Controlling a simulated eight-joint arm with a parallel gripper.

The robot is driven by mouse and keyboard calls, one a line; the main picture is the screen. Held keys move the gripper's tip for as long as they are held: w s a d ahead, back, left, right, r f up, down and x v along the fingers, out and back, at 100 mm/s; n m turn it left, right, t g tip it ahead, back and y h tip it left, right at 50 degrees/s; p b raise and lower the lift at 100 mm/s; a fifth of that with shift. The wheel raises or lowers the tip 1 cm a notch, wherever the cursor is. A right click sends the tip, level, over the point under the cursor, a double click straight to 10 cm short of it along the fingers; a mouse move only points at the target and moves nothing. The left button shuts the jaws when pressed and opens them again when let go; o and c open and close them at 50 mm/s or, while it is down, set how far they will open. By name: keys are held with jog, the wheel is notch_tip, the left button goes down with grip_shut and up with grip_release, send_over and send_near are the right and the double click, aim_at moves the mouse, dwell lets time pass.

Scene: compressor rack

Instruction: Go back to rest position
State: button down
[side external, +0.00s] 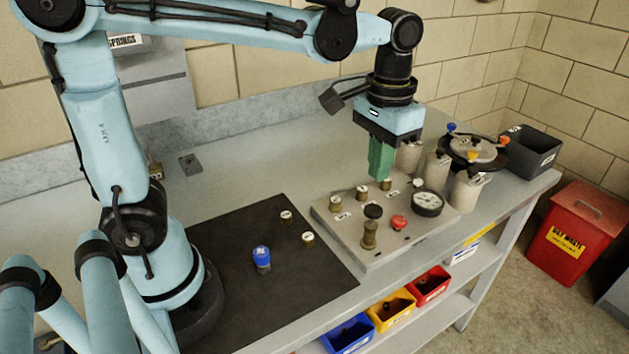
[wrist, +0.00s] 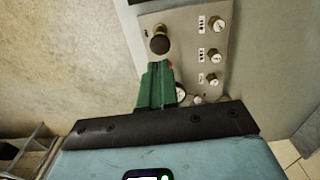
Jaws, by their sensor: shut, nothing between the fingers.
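My gripper (side external: 380,172) has green fingers and points down above the grey panel (side external: 345,238) on the bench. The fingers are shut with nothing between them. The panel carries a dark-topped knob (side external: 371,225), a red button (side external: 399,222), a round gauge (side external: 427,203) and several small brass knobs. The dark-topped knob also shows in the wrist view (wrist: 160,42). My fingertips appear to be above the panel's back part, apart from its knobs.
A black mat (side external: 262,290) holds a blue-capped piece (side external: 262,259) and two small brass knobs. Grey cylinders and a round device with coloured knobs (side external: 472,150) stand right of my gripper. A black bin (side external: 530,152) is at the bench's far end. The bench's back left is mostly clear.

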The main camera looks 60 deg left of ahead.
jog(key=shift+s+a, duration=0.2)
jog(key=shift+a, duration=0.05)
jog(key=s+a+f+t, duration=0.3)
jog(key=s+a+t, duration=0.2)
jog(key=a+t, duration=0.1)
jog(key=shift+s+f+t, duration=0.2)
jog(key=shift+f+t, duration=0.1)
jog(key=shift+t, duration=0.3)
dwell(1.4)
